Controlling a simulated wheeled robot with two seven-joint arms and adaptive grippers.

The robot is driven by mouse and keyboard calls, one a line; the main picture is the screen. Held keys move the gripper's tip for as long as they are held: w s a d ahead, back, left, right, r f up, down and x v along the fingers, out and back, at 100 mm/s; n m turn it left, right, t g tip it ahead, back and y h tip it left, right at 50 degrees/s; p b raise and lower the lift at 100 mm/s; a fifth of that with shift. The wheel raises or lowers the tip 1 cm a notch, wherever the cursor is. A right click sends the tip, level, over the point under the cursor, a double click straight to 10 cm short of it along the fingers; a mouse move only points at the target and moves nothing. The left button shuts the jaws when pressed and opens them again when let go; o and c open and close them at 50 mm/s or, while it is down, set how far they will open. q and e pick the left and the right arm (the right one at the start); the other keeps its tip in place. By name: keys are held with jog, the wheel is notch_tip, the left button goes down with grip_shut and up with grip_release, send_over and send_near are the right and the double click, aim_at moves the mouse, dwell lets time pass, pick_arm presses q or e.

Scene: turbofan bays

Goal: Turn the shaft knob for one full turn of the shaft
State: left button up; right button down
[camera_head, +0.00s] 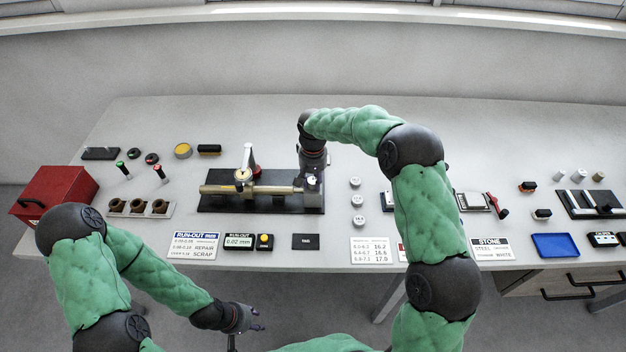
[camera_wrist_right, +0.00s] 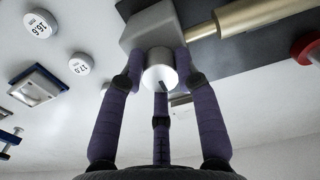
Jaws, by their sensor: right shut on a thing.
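The brass shaft (camera_head: 218,189) lies level on a black base plate (camera_head: 270,204), its right end at a grey block (camera_wrist_right: 150,27). The pale round knob (camera_wrist_right: 160,72) with a dark mark on its face sits at that block. My right gripper (camera_wrist_right: 160,80) is shut on the knob, its dark fingers around the knob's sides. In the head view the right gripper (camera_head: 312,178) comes down over the right end of the base and hides part of it. A dial gauge (camera_head: 243,175) stands over the shaft. My left gripper (camera_head: 248,318) hangs in front of the table, away from the shaft; its fingers are small.
Gauge-like discs (camera_head: 356,197) stand right of the base. In front lie a run-out card (camera_head: 194,245), a 0.02 mm display (camera_head: 238,242), a yellow button (camera_head: 265,241) and a black pad (camera_head: 305,241). A red box (camera_head: 60,190) sits at the left edge.

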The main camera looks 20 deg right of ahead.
aim_at(313, 180)
jog(key=c, duration=0.9)
grip_release()
jog(key=shift+r, duration=0.15)
notch_tip(313, 180, up, 12)
